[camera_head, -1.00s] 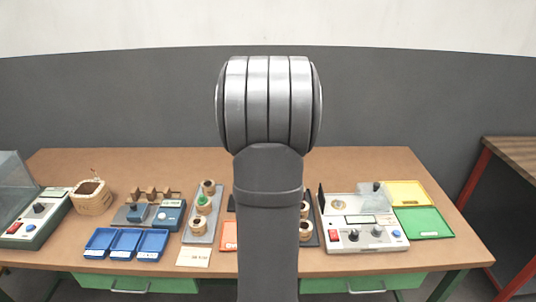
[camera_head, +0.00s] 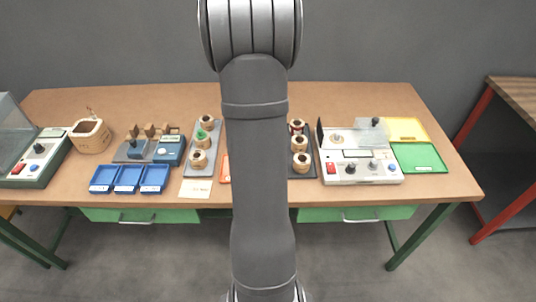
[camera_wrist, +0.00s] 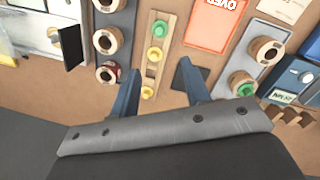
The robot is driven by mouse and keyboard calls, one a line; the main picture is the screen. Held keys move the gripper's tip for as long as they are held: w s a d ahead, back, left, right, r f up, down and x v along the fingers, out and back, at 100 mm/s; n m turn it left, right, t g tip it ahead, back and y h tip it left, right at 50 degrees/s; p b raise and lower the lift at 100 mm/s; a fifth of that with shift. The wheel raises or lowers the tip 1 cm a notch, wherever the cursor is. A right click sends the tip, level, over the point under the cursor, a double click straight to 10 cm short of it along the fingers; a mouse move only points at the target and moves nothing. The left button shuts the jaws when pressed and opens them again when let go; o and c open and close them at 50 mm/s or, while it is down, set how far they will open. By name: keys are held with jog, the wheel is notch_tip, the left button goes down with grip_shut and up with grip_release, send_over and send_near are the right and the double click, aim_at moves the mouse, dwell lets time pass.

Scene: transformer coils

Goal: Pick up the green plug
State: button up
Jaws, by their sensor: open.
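In the wrist view, a wooden strip (camera_wrist: 151,70) holds a green plug (camera_wrist: 160,28) at its far end, with yellow plugs (camera_wrist: 154,54) along the rest of it. Another green plug-like piece (camera_wrist: 243,87) sits in a wooden coil at the right; it also shows in the head view (camera_head: 201,134) on the middle coil of the left grey plate. My gripper (camera_wrist: 160,68) is open and empty, its two fingers apart on either side of the strip in the picture. The strip is hidden behind my arm in the head view.
Coils (camera_wrist: 106,41) on a dark plate line the left of the strip in the wrist view. An orange-red card (camera_wrist: 213,22) lies right of it. The head view shows a tester (camera_head: 360,168), blue trays (camera_head: 128,179) and a green tray (camera_head: 419,157). Bare tabletop lies along the back edge.

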jog(key=w+a+n+h, duration=0.1)
jog(key=a+n+h, duration=0.3)
jog(key=n, duration=0.6)
jog(key=shift+y, duration=0.5)
jog(key=x, duration=1.2)
jog(key=shift+a+f, duration=0.15)
jog(key=shift+a, duration=0.2)
jog(key=shift+s+x, duration=0.2)
jog(key=shift+x, duration=1.15)
jog(key=shift+s+x, duration=0.15)
jog(key=shift+x, duration=1.25)
jog(key=shift+a, duration=0.1)
grip_shut()
